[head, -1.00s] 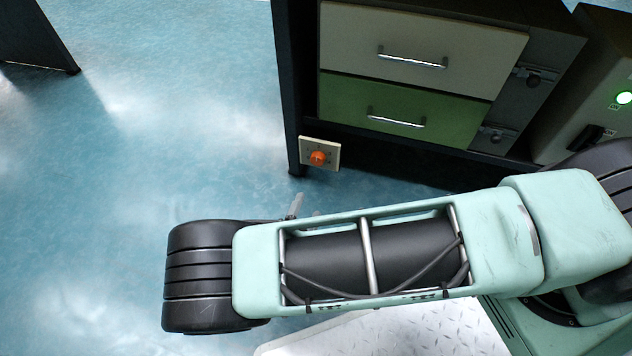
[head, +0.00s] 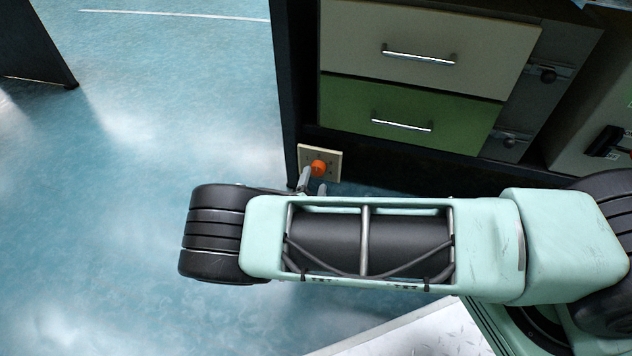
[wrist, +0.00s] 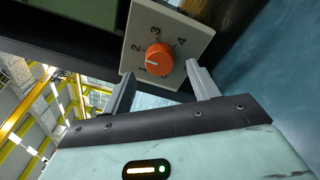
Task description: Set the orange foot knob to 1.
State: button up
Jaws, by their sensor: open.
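The orange foot knob (head: 318,168) sits on a square beige plate (head: 335,165) low at the cabinet's left post. In the wrist view, the knob (wrist: 159,60) shows a white pointer mark facing left. The mark seems to lie between 1 and 2, but I cannot tell exactly. My gripper (wrist: 160,78) is open, its fingertips on either side just short of the knob. In the head view, my gripper (head: 313,184) is mostly hidden behind my arm.
Above the knob are a green drawer (head: 400,115) and a cream drawer (head: 425,40) with metal handles. A grey box with a black lever (head: 605,142) stands at the right. The blue floor (head: 150,120) to the left is open. A dark leg (head: 35,45) stands at far left.

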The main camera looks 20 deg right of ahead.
aim_at(317, 171)
jog(key=shift+b+x, duration=0.5)
jog(key=shift+x, duration=1.1)
jog(key=c, duration=1)
